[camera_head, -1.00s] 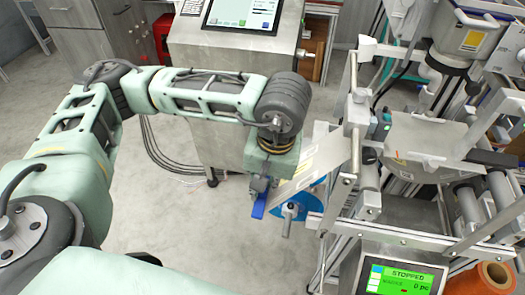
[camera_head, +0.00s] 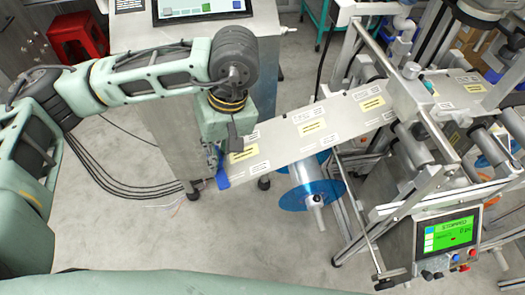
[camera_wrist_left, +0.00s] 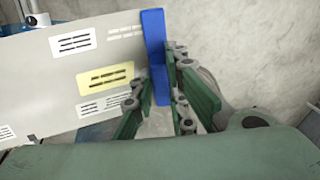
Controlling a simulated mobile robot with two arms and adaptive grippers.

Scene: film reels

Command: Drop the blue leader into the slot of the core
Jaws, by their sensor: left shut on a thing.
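The blue leader (camera_head: 222,176) is a short blue strip on the free end of a grey labelled web (camera_head: 285,140). My left gripper (camera_head: 215,160) is shut on the leader; in the left wrist view the strip (camera_wrist_left: 154,40) stands between the green fingers (camera_wrist_left: 162,100), with the web stretching off to the left. The leader is apart from the core. The core's slot cannot be made out. My right gripper is not in view.
The web runs up right into the machine's rollers and metal frame (camera_head: 375,125). A panel reading STOPPED (camera_head: 447,237) stands at lower right. A steel cabinet with a screen (camera_head: 165,105) is behind my arm. Black cables (camera_head: 110,180) lie on the floor. The floor below the core is clear.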

